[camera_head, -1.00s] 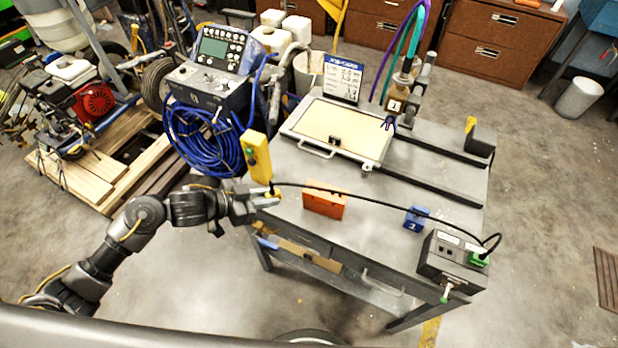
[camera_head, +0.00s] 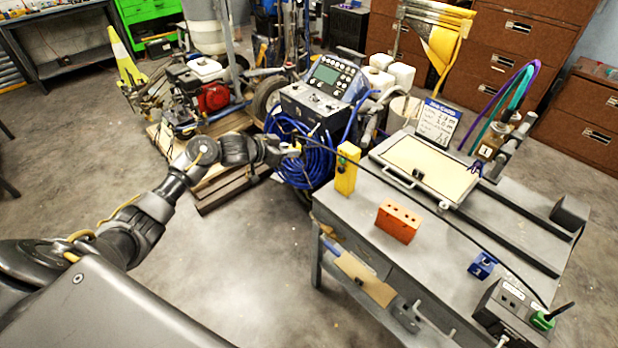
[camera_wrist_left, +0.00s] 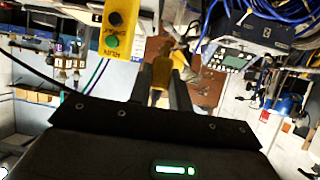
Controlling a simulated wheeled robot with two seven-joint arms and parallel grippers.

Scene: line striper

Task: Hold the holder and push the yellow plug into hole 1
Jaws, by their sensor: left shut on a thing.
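My left gripper (camera_head: 292,150) is shut on the yellow plug. It is off the table's left side, in front of the blue hose. The plug (camera_wrist_left: 161,75) shows between the fingers in the left wrist view, its far end pointing away from the palm. A thin black cable runs from near the gripper to the grey box at right. The orange block (camera_head: 396,224), which looks like the holder, stands on the table with several holes in its top. Hole numbers cannot be read. No gripper touches this block. My right gripper is not in view.
A yellow button box (camera_head: 346,170) stands on the near left table corner; it also shows in the wrist view (camera_wrist_left: 117,30). A small blue block (camera_head: 483,265) and a grey box (camera_head: 508,312) are at right. A framed panel (camera_head: 425,168) lies behind the holder.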

